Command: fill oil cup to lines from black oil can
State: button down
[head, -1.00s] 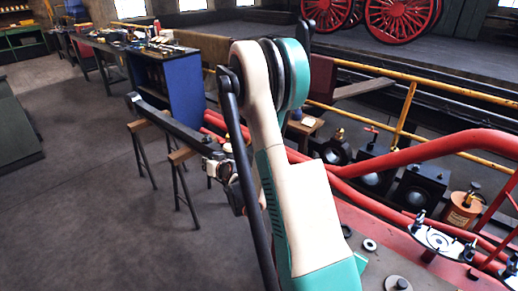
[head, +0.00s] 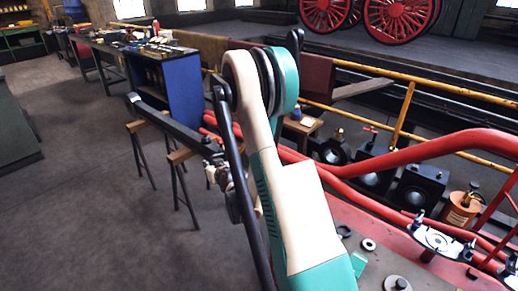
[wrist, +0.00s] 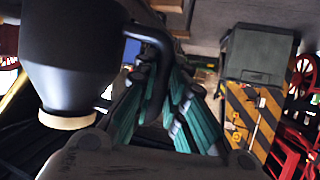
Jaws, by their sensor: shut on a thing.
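A black can (wrist: 75,60) with a cream-coloured end (wrist: 68,120) fills the left of the wrist view. Its black handle (wrist: 158,65) runs between the teal fingers of my gripper (wrist: 160,95), which is shut on it. The can is beside the fingers, not touching anything else that I can make out. In the head view my arm covers most of the gripper, and the can is not clear there. I cannot pick out the oil cup or its lines for certain. Small fittings stand on the red frame (head: 350,207) at the right.
An orange can (head: 460,211) stands right of several black housings (head: 420,187). Thick red pipes (head: 430,150) and a yellow rail (head: 440,88) cross the right side. A trestle (head: 180,175) and a blue-ended bench (head: 185,88) stand left.

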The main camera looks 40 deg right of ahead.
jog(key=shift+r, duration=0.1)
dwell(0.3)
jog(key=shift+a+r+m+y+p, duration=0.25)
jog(key=shift+r+m+y+p, duration=0.15)
jog(key=shift+r, duration=0.35)
jog(key=shift+a+r+m+y+p, duration=0.25)
jog(key=shift+r+m+y, duration=0.2)
jog(key=shift+r, duration=0.25)
jog(key=shift+f, duration=0.1)
jog(key=shift+d+f+b, duration=0.1)
jog(key=shift+f+b, duration=0.25)
jog(key=shift+b, duration=0.1)
jog(key=shift+d+f+n+h+b, duration=0.1)
jog(key=shift+f+n+h+b, duration=0.25)
jog(key=shift+f+b, duration=0.1)
jog(key=shift+d+f+n+h, duration=0.3)
jog(key=shift+f+n+h, duration=0.2)
jog(key=shift+f, duration=0.1)
jog(key=shift+p, duration=0.3)
jog(key=shift+a+r+m+y+p, duration=0.2)
jog(key=shift+r+m+y+p, duration=0.35)
jog(key=shift+r, duration=0.5)
jog(key=shift+a+r+m+y+p, duration=0.2)
jog(key=shift+r+m+y+p, duration=0.3)
jog(key=shift+r, duration=0.55)
